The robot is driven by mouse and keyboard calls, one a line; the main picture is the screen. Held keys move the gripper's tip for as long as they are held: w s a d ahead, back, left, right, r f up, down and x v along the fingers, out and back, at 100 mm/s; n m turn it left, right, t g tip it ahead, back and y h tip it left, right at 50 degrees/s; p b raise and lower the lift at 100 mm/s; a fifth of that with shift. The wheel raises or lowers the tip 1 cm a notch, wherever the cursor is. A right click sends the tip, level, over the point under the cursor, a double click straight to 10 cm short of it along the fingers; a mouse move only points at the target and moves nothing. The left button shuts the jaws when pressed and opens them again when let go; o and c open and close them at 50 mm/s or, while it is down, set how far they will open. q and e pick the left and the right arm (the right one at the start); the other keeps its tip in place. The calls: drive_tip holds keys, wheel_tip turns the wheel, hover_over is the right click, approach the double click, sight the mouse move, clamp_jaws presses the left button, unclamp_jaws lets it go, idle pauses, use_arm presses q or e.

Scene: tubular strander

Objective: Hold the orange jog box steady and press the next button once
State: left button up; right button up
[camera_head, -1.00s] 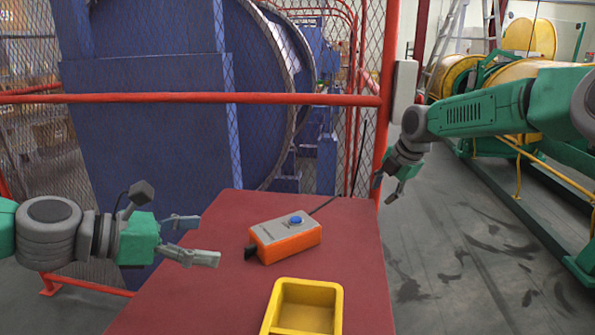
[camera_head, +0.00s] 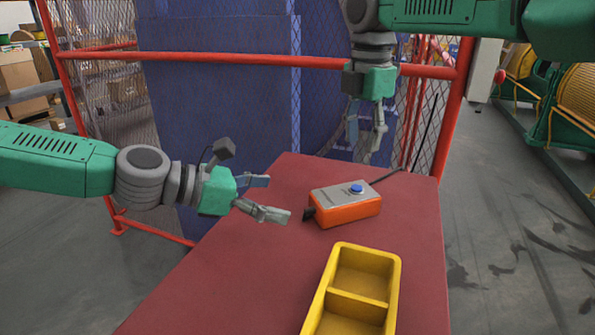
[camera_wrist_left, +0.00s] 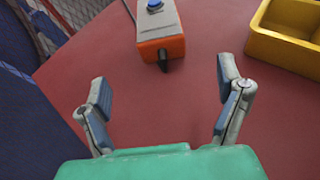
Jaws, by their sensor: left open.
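The orange jog box (camera_head: 347,212) lies on the red table, with a grey top and one blue button (camera_head: 356,189). A black stub sticks out of its left end, and a dark cable leaves its far right end. My left gripper (camera_head: 277,198) is open and empty, just left of the box and apart from it. In the left wrist view the box (camera_wrist_left: 161,46) lies ahead of the gap between the open fingers (camera_wrist_left: 165,98). My right gripper (camera_head: 366,140) hangs fingers down above and behind the box, apart from it. Its fingers look spread, with nothing between them.
A yellow two-compartment bin (camera_head: 345,292) stands on the red table (camera_head: 235,265) in front of the box. A red-railed mesh fence (camera_head: 240,60) stands behind the table, with a large blue machine beyond it. The table's left part is clear.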

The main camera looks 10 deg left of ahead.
sight(314, 203)
use_arm(q)
drive_tip(key=x, duration=1.2)
drive_tip(key=shift+d, duration=0.1)
drive_tip(key=shift+c, duration=0.4)
drive_tip(key=c, duration=1.4)
use_arm(e)
clamp_jaws()
